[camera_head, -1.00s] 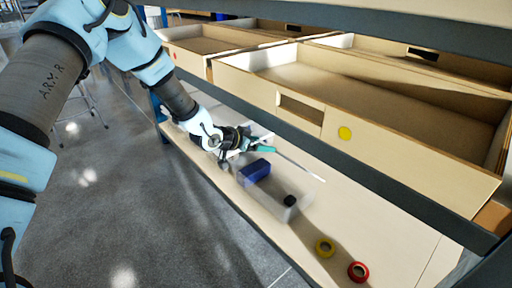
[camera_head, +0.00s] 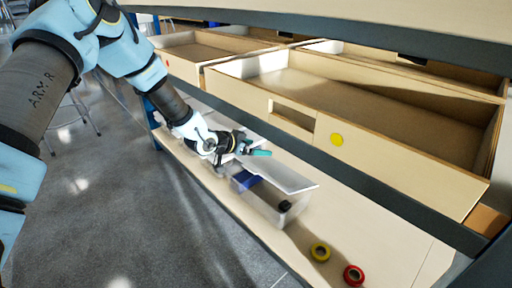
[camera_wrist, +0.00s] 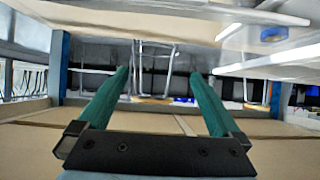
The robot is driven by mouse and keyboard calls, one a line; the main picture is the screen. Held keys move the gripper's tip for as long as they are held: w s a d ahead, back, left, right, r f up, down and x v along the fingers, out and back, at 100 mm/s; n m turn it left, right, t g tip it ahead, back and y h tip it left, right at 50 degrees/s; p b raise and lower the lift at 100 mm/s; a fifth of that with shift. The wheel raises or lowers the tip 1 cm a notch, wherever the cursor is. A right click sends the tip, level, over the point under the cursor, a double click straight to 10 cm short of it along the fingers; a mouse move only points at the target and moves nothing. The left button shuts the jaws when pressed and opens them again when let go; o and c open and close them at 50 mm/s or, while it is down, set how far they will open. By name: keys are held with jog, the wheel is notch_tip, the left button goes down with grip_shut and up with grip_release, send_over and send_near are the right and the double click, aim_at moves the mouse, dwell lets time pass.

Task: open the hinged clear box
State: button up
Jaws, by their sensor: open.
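The clear box (camera_head: 265,208) stands on the shelf, with a blue block (camera_head: 246,180) and a small black object (camera_head: 285,205) inside. Its pale, see-through lid (camera_head: 288,179) is raised at a tilt above the box. The front of the box is open to view below the lid. My gripper (camera_head: 262,153) is at the lid's far left end, by its upper edge. I cannot tell whether it touches the lid. In the wrist view its green fingers (camera_wrist: 160,74) are spread with nothing between them. A clear panel (camera_wrist: 270,55), likely the lid, lies to their right.
Open floor (camera_head: 120,220) lies to the left.

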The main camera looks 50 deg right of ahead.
jog(key=p+v, duration=0.2)
jog(key=v, duration=0.8)
jog(key=shift+a+r, duration=0.2)
jog(key=shift+a, duration=0.1)
